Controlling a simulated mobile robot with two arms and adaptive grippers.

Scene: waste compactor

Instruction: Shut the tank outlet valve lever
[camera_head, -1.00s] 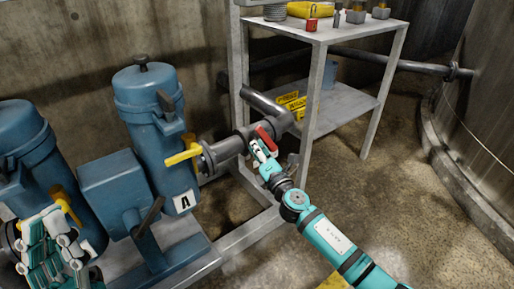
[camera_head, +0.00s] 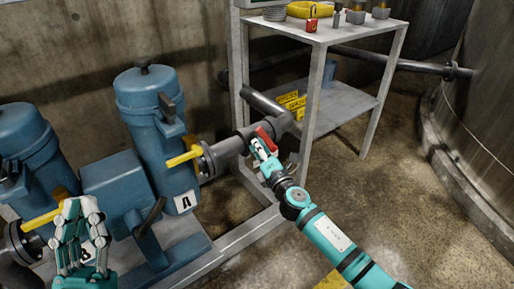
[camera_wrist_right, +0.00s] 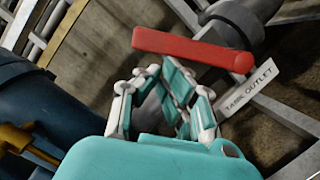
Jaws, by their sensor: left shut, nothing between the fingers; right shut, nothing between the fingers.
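The tank outlet valve lever (camera_head: 265,139) is a red bar on the grey pipe, right of the blue filter unit marked A. In the right wrist view the red lever (camera_wrist_right: 193,49) lies across the picture just beyond the fingertips, with a white TANK OUTLET tag (camera_wrist_right: 250,88) below its right end. My right gripper (camera_head: 256,146) is shut and empty, close beside the lever; whether it touches is unclear. Its fingers (camera_wrist_right: 172,78) also show in the right wrist view. My left gripper (camera_head: 80,207) is shut and empty at the lower left, in front of the second blue filter unit.
Blue filter unit A (camera_head: 150,110) has a yellow lever (camera_head: 184,158) on its outlet. Another yellow lever (camera_head: 40,219) is near my left gripper. A grey shelf rack (camera_head: 318,88) stands behind the red lever, and a large tank (camera_head: 480,110) is at right. Floor between is clear.

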